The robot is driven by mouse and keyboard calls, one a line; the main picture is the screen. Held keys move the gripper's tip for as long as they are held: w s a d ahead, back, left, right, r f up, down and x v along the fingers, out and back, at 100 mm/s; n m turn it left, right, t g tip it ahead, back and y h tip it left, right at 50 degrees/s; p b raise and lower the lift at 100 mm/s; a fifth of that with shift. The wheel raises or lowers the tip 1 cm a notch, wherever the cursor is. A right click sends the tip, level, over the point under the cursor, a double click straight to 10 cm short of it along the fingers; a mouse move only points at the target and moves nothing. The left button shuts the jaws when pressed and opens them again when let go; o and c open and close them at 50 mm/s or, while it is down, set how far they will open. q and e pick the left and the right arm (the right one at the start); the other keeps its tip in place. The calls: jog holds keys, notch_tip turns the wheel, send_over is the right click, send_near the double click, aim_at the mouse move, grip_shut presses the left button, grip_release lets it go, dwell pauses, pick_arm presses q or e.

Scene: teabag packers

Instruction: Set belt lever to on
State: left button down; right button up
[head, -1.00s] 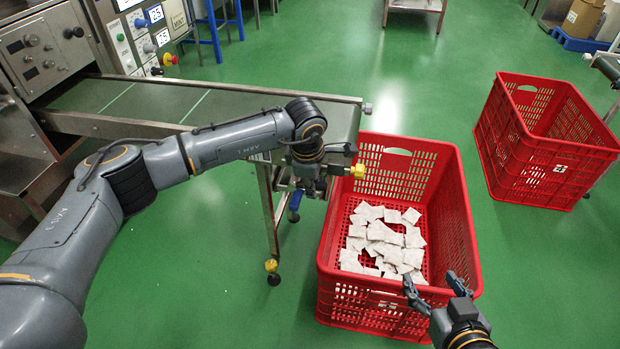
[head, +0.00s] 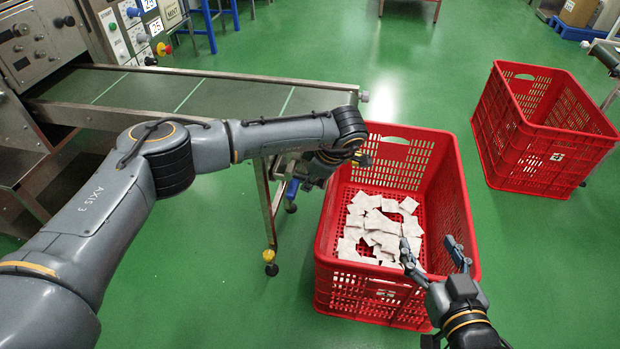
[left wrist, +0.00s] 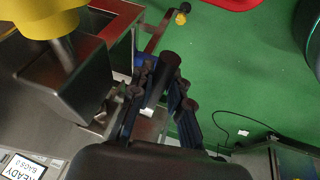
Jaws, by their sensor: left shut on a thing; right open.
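My left gripper (head: 316,176) is at the end of the conveyor belt, low beside its end frame. In the left wrist view its fingers (left wrist: 160,92) are closed around a dark, rounded handle (left wrist: 168,66), which looks like the belt lever's grip. In the head view my left wrist hides the lever, so its setting cannot be told. My right gripper (head: 437,258) is open and empty over the red crate's near right edge.
The green conveyor belt (head: 235,104) is bare of bags. A red crate (head: 455,185) with several white teabags (head: 380,228) stands at the belt's end. Another red crate (head: 540,150) stands at the right. A control panel (head: 135,25) is at the upper left. Green floor is open between.

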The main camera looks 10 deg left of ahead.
pick_arm(q)
jog(key=shift+a, duration=0.1)
jog(key=c, duration=1.3)
grip_release()
jog(key=shift+o, duration=0.2)
jog(key=v, duration=1.2)
jog(key=shift+s+f, duration=0.1)
